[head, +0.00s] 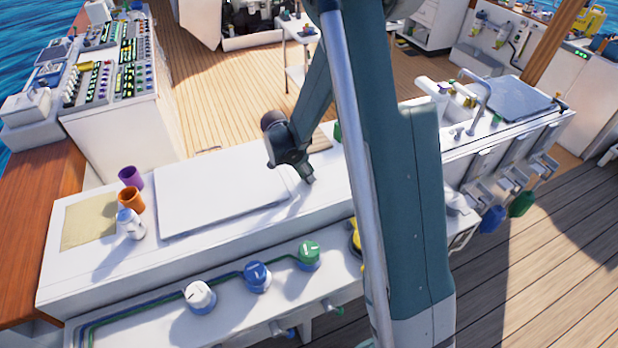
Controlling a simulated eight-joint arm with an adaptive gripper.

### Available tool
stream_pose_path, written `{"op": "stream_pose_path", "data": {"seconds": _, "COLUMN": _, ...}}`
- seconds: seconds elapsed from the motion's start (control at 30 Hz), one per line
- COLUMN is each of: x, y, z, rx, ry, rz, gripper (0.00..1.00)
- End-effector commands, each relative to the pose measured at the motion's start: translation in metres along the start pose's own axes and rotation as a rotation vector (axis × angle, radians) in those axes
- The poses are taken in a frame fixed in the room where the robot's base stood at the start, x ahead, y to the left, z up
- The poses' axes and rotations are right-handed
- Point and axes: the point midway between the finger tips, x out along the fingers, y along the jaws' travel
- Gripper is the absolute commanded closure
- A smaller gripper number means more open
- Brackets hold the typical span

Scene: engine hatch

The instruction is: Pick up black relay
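I cannot make out a black relay in the head view. My gripper (307,178) points down over the white counter (330,185), by the right end of a white board (220,195). It is small and seen from behind. I cannot tell whether its fingers are open or shut, or whether anything is between them. My upper arm hides the middle right of the counter.
A purple cup (130,178), an orange cup (131,199) and a white bottle (130,224) stand at the counter's left end. White, blue (257,276) and green knobs sit on the lower front ledge. An open hatch with dark machinery (255,20) lies beyond clear wooden deck (225,90).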

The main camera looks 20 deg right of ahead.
Motion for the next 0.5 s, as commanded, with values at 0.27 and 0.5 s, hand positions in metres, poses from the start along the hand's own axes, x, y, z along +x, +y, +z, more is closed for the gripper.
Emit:
{"op": "stream_pose_path", "data": {"seconds": 0.27, "x": -0.009, "y": 0.0, "z": -0.004, "rx": 0.0, "ry": 0.0, "rz": 0.0, "gripper": 0.95}}
{"op": "stream_pose_path", "data": {"seconds": 0.5, "x": -0.032, "y": 0.0, "z": -0.013, "rx": 0.0, "ry": 0.0, "rz": 0.0, "gripper": 0.95}}
